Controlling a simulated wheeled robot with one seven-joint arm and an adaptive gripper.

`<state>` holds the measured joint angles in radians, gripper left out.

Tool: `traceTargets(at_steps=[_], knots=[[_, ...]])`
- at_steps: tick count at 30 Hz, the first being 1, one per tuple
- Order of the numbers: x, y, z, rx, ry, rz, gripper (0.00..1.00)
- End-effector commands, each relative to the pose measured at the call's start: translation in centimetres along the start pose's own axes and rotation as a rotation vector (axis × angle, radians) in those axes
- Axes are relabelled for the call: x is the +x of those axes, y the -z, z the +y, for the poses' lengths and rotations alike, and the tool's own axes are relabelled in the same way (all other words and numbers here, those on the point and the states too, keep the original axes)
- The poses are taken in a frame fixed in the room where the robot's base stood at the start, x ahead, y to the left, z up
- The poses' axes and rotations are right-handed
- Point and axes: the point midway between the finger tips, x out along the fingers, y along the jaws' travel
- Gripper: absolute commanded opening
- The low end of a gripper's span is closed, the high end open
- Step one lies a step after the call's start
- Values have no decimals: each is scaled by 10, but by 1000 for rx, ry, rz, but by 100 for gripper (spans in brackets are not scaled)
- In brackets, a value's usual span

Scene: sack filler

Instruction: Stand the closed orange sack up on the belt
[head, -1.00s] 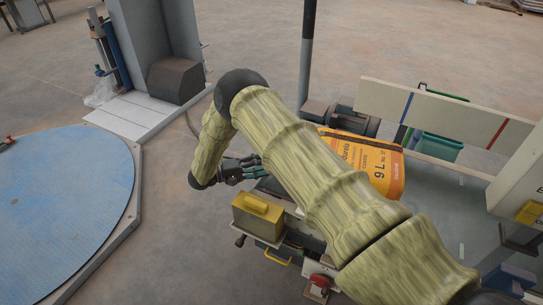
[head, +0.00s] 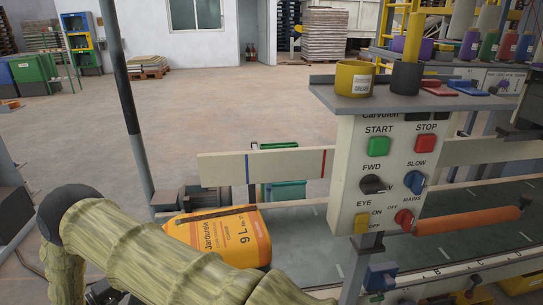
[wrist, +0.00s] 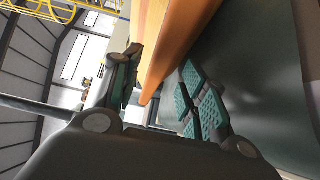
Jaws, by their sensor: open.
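The orange sack (head: 236,241) is at the left end of the belt (head: 305,228) in the head view. It appears to lie over, with its printing turned sideways and a dark strip along its far edge. My arm covers its near left part. In the wrist view, my gripper (wrist: 160,98) is open, with one teal-padded finger on each side of an orange edge of the sack (wrist: 172,45). I cannot tell whether either finger touches it. In the head view, the gripper is mostly hidden behind my arm.
A control box (head: 390,175) with buttons and switches stands over the belt, right of the sack. A pale guide board (head: 290,164) with blue and red marks runs behind the sack. A dark post (head: 125,110) rises at left. An orange roller (head: 467,221) lies further right.

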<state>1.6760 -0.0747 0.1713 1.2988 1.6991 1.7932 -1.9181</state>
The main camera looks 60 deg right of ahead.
Motion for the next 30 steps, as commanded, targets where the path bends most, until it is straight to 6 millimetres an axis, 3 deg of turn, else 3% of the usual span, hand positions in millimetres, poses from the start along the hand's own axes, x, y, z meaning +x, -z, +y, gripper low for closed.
traceTargets(at_steps=[18, 25, 30], knots=[[55, 0, 0, -1, 1, -1, 42], [55, -1, 0, -1, 0, -2, 0], [55, -1, -1, -1, 0, -3, 0]])
